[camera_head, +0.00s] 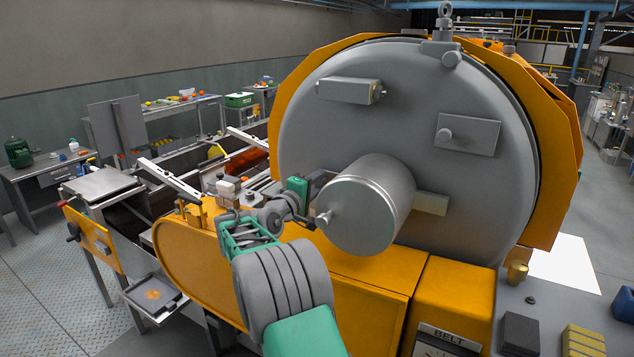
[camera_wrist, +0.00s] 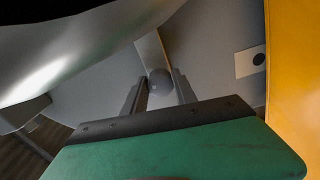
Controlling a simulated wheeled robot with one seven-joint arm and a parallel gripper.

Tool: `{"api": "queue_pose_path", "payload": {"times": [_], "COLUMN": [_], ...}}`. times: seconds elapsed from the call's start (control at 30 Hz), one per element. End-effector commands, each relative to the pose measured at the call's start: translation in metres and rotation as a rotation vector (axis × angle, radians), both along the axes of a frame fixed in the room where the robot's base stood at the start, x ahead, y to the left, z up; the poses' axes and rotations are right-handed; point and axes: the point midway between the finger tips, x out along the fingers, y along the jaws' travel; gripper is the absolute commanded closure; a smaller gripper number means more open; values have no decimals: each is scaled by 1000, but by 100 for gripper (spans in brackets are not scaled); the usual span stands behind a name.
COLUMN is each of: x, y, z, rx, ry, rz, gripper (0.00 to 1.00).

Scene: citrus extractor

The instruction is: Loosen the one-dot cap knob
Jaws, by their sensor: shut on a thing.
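The one-dot cap knob (camera_wrist: 160,82) is a dark grey ball at the end of a pale bar, in the middle of the wrist view. A white plate with one black dot (camera_wrist: 250,61) is to its right on the grey drum face. My gripper (camera_wrist: 160,88) has a finger on each side of the knob and is shut on it. In the head view my gripper (camera_head: 318,184) reaches in at the left side of the shiny metal cylinder (camera_head: 372,200), close to the large grey drum cover (camera_head: 400,110). The knob is hidden there.
The shiny cylinder juts out just right of my gripper and fills the upper left of the wrist view. The orange housing (camera_head: 370,262) lies below my arm. Other block handles (camera_head: 468,134) stick out of the cover. A side table (camera_head: 570,312) is at lower right.

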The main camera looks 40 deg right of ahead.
Motion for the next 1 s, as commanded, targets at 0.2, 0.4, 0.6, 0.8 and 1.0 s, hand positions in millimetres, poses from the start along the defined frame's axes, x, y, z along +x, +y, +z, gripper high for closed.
{"api": "queue_pose_path", "payload": {"times": [0.2, 0.4, 0.6, 0.8, 1.0], "x": [0, 0, 0, 0, -4], "y": [0, 0, 0, 0, 15], "z": [2, 2, 1, 1, -2], "rx": [-3, -3, -1, -1, -1], "ry": [-1, -1, 0, 1, 1], "rz": [0, 0, 1, 1, 4], "gripper": [100, 63, 46, 45, 45]}}
